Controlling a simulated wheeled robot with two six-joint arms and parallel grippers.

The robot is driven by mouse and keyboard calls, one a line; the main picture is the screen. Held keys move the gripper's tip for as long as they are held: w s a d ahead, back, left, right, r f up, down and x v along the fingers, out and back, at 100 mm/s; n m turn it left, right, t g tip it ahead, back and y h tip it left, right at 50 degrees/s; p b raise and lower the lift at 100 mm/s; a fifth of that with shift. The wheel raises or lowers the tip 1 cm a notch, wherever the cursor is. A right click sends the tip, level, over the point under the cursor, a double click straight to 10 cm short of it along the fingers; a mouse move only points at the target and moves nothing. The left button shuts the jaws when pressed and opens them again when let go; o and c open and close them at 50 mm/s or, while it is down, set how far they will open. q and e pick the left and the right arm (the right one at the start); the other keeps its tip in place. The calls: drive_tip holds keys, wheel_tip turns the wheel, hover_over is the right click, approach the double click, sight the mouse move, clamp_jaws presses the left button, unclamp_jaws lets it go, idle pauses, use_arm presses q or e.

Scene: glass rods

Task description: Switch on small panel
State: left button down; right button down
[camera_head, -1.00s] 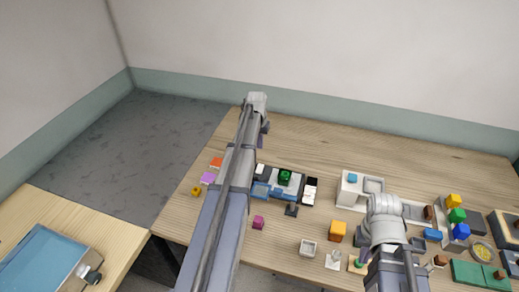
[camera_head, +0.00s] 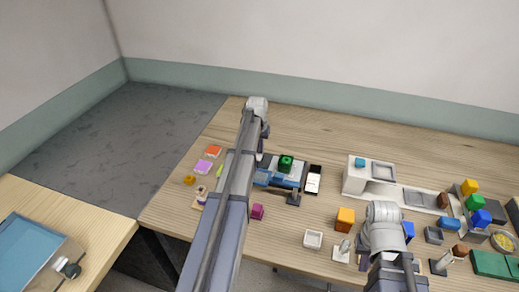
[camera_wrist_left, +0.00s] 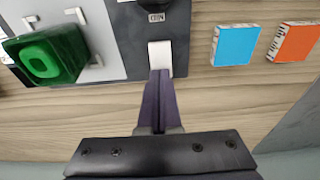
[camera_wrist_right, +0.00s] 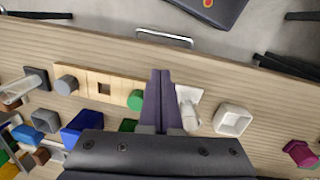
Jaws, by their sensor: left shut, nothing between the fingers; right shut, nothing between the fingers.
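In the left wrist view, a dark panel (camera_wrist_left: 158,40) carries a white switch piece (camera_wrist_left: 160,55) and a small label whose lettering is unclear. My left gripper (camera_wrist_left: 160,74) is shut and empty, its tips at the near edge of the white piece. I cannot tell whether they touch. A grey plate (camera_wrist_left: 95,30) with a green block (camera_wrist_left: 45,55) lies beside the panel. In the head view the green block (camera_head: 286,163) shows, while my left arm hides the switch. My right gripper (camera_wrist_right: 160,74) is shut and empty above the front table edge.
Blue (camera_wrist_left: 235,45) and orange (camera_wrist_left: 293,40) cards lie beside the dark panel. A black-and-white device (camera_head: 313,180) stands right of the green block. The table's back strip is clear.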

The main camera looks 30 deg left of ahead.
use_arm(q)
drive_tip(key=shift+f, duration=0.2)
use_arm(e)
drive_tip(key=shift+f, duration=0.25)
use_arm(q)
drive_tip(key=shift+w+f+b, duration=0.15)
drive_tip(key=shift+f+b, duration=0.15)
use_arm(e)
drive_tip(key=shift+f, duration=0.25)
use_arm(q)
drive_tip(key=shift+r, duration=0.15)
use_arm(e)
drive_tip(key=shift+r, duration=0.1)
use_arm(q)
drive_tip(key=shift+s, duration=0.2)
drive_tip(key=shift+s+d, duration=0.2)
drive_tip(key=shift+s, duration=0.5)
use_arm(e)
drive_tip(key=shift+r, duration=0.1)
use_arm(q)
drive_tip(key=shift+w+r+p, duration=0.1)
drive_tip(key=shift+r+p, duration=0.1)
drive_tip(key=shift+p, duration=0.15)
use_arm(e)
drive_tip(key=shift+r, duration=0.15)
